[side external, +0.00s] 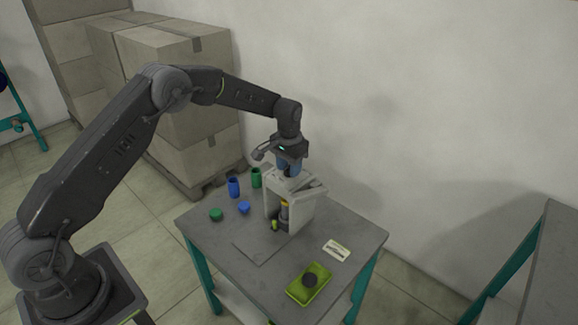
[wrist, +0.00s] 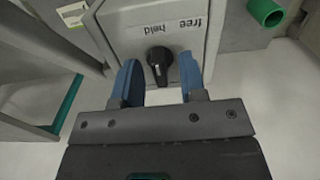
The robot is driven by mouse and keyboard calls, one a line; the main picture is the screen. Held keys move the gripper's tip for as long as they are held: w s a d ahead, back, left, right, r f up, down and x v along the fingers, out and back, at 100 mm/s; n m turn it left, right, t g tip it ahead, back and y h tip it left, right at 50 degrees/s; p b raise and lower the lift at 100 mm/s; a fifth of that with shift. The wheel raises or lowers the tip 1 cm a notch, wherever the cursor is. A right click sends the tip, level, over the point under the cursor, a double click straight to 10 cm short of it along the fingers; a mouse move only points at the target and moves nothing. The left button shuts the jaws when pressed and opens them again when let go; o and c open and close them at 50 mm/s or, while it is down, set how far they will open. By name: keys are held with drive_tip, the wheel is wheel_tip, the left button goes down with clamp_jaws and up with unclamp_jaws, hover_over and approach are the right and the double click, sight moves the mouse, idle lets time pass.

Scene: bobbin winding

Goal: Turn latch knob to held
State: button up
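The latch knob (wrist: 158,60) is black with a pale pointer mark and sits on the pale face of the winder (wrist: 120,22). The words "free" and "held" are printed beside it, upside down in the wrist view. The pointer mark is toward the bottom of that view; I cannot tell which word it stands for. My gripper (wrist: 160,82) is open, its blue fingers on either side of the knob with gaps showing. In the side view my gripper (side external: 289,165) is over the top of the winder (side external: 306,210), where the knob is hidden.
The winder stands on a grey table (side external: 222,236). Blue (side external: 234,187) and green (side external: 256,178) cups stand behind it, with loose green (side external: 216,215) and blue (side external: 244,207) pieces to its left. A white card (side external: 336,249) and a yellow-green tray (side external: 297,294) lie in front.

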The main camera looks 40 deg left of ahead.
drive_tip(key=shift+r, duration=0.1)
wheel_tip(320, 180, up, 14)
idle(0.5)
drive_tip(key=shift+f, duration=0.2)
drive_tip(key=s+d+r+t, duration=0.3)
drive_tip(key=s+r, duration=1.1)
drive_tip(key=s, duration=0.2)
drive_tip(key=s+d+f+t, duration=0.1)
drive_tip(key=s+f, duration=0.1)
drive_tip(key=s, duration=0.8)
drive_tip(key=s+d+f+t, duration=0.1)
drive_tip(key=s, duration=0.9)
drive_tip(key=shift+s+f+t, duration=0.2)
drive_tip(key=shift+f+t, duration=0.1)
drive_tip(key=shift+f, duration=0.1)
